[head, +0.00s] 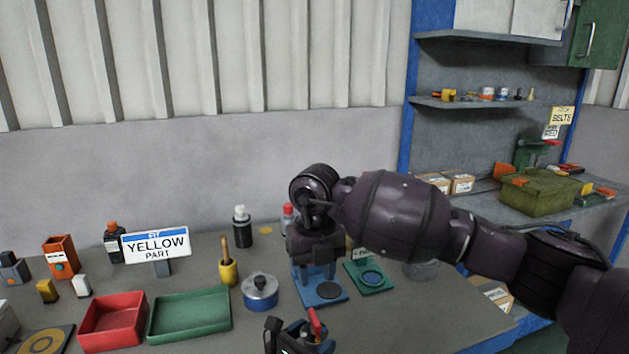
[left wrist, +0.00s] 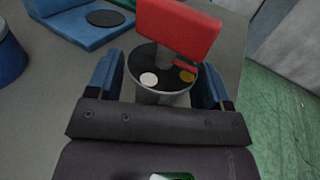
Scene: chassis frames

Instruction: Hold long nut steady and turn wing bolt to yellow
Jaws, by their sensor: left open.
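The wing bolt (left wrist: 178,28) has a broad red wing and shows large in the left wrist view; its red wing also shows in the head view (head: 316,322). It stands on a grey cylinder (left wrist: 160,96), seemingly the long nut, with a dark top. A white dot (left wrist: 149,79) and a yellow dot (left wrist: 187,76) mark that top. A small red pointer lies close to the yellow dot. My left gripper (left wrist: 161,86) is open, its blue fingers on either side of the cylinder. My right gripper (head: 318,273) points down above a blue plate; its jaw gap is unclear.
The blue plate (head: 328,292) and a green plate (head: 384,286) lie behind the left gripper. A round blue-and-silver pot (head: 260,290), a green tray (head: 190,331) and a red tray (head: 95,345) stand left. A "YELLOW PART" sign (head: 156,244) stands behind them. Bench at right front is clear.

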